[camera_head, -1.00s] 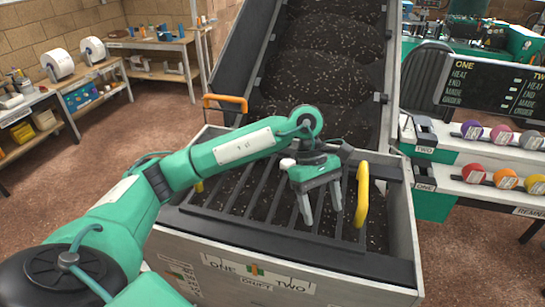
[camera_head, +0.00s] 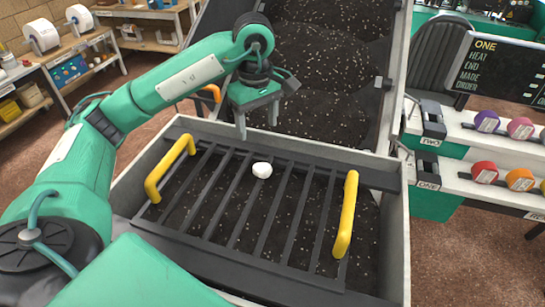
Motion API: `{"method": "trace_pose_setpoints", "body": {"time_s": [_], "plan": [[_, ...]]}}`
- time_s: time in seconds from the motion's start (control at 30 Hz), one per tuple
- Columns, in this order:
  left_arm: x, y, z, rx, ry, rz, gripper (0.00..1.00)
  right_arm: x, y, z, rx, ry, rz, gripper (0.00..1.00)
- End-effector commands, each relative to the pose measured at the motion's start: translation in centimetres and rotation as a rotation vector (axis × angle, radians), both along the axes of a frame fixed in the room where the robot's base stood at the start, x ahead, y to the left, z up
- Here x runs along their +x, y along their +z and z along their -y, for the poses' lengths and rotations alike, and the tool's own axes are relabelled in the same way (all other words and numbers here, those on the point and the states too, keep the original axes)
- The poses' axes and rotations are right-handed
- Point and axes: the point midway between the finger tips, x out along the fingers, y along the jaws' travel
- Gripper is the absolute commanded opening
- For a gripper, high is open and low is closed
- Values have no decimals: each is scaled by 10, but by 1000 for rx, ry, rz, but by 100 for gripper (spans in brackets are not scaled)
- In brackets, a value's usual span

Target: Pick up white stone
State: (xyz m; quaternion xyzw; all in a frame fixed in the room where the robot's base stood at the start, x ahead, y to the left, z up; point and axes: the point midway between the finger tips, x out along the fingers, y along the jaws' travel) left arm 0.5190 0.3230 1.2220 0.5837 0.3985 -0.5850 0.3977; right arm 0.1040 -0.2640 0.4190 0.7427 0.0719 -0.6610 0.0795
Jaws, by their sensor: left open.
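The white stone (camera_head: 262,169) is a small rounded lump lying on the dark bars of the grate (camera_head: 237,207), near its far edge. My left gripper (camera_head: 257,129) is open and empty. It hangs fingers down in the picture just above and beyond the stone, apart from it, near the far rim of the bin. Nothing hides the stone. My right gripper is not in view.
Yellow handles stand at the grate's left (camera_head: 170,169) and right (camera_head: 346,214). The grey bin wall (camera_head: 397,235) surrounds the grate. A sloping chute (camera_head: 330,60) of dark soil rises behind. Shelves with coloured rolls (camera_head: 485,172) stand at the right.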

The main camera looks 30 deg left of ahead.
Motion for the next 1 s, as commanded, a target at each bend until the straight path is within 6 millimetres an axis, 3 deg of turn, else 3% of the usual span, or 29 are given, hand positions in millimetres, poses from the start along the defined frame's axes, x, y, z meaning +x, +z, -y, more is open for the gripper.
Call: {"method": "trace_pose_setpoints", "body": {"time_s": [0.17, 0.47, 0.63, 0.8, 1.0], "plan": [[0, -9, 0, 0, 0, -4, 66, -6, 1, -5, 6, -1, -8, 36], [-2, -53, 0, 0, 1, -6, 66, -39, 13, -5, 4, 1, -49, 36], [-1, -77, 1, 0, 0, -4, 66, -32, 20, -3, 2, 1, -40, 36], [-1, -86, 1, 0, 0, -2, 66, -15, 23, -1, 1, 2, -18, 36], [-6, -100, 5, -1, -1, -6, 66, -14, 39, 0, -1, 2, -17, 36]]}}
